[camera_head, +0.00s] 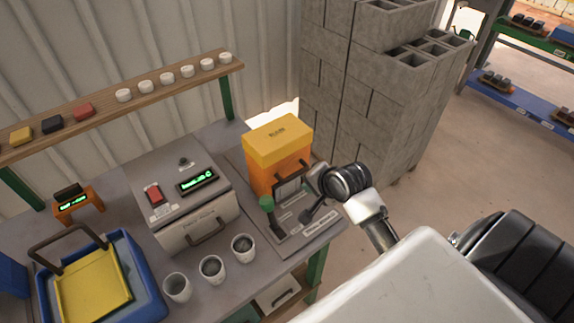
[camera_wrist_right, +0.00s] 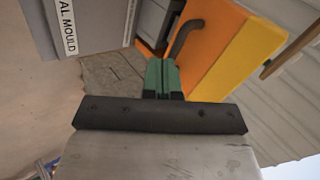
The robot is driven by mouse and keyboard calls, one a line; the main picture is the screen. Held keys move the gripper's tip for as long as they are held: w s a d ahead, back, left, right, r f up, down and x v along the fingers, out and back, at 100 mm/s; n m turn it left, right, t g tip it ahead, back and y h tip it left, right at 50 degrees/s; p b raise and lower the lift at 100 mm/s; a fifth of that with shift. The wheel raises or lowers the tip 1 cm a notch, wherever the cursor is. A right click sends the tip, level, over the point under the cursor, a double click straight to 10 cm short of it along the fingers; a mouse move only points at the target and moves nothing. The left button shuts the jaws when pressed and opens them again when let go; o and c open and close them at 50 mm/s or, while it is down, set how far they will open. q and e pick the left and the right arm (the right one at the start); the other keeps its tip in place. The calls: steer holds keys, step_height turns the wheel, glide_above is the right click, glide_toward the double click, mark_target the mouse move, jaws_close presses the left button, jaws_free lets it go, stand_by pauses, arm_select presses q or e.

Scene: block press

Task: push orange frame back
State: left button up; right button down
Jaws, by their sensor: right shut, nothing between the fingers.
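The orange frame (camera_head: 277,172) is an upright orange block with a yellow top, standing on a grey plate at the right end of the bench. A dark handle (camera_head: 290,187) is on its front. My right gripper (camera_head: 316,181) is at the right front of the frame, close to the handle. In the right wrist view its green fingertips (camera_wrist_right: 163,76) are together and empty, near the dark handle (camera_wrist_right: 184,38) and the orange face (camera_wrist_right: 205,45). I cannot tell whether they touch. My left gripper is not in view.
A green-knobbed lever (camera_head: 268,207) stands in front of the frame. A grey machine (camera_head: 185,205) is to its left, with cups (camera_head: 212,268) in front. A blue tray (camera_head: 152,290) is at far left. Stacked concrete blocks (camera_head: 375,100) stand behind right.

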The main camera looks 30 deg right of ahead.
steer(key=m+t, duration=0.1)
steer(key=m, duration=0.1)
glide_toward(286, 168)
steer(key=v, duration=0.3)
steer(key=shift+m, duration=0.3)
steer(key=p+x, duration=0.2)
steer(key=x, duration=0.6)
steer(key=shift+w, duration=0.1)
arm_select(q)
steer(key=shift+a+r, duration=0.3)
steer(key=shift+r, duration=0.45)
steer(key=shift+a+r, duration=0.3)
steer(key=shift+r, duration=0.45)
arm_select(e)
steer(key=shift+x, duration=0.8)
steer(key=shift+f, duration=0.1)
